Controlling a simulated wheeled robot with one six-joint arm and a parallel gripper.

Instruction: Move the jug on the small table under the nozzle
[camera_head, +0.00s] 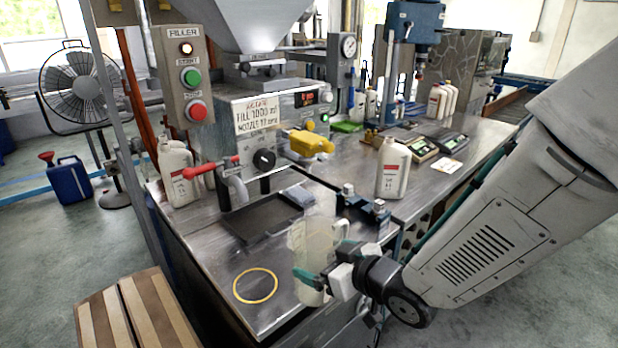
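A translucent, pale jug (313,240) is near the front right edge of the metal worktop, right of a yellow ring (255,285). My gripper (318,270) reaches it from the right. One teal finger lies across the jug's near side; the other is largely hidden behind it. I cannot tell whether the fingers press on the jug, or whether its base touches the worktop. A grey, bent spout (234,186) with a red lever (210,167) hangs from the filler, left of and behind the jug. A dark drip tray (232,227) lies below it, with no jug on it.
A white bottle (393,170) stands behind the jug, near black fixtures (365,212). More white bottles (178,178) stand left of the spout. A yellow part (311,143) juts from the filler. A slatted wooden stand (135,312) is at front left.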

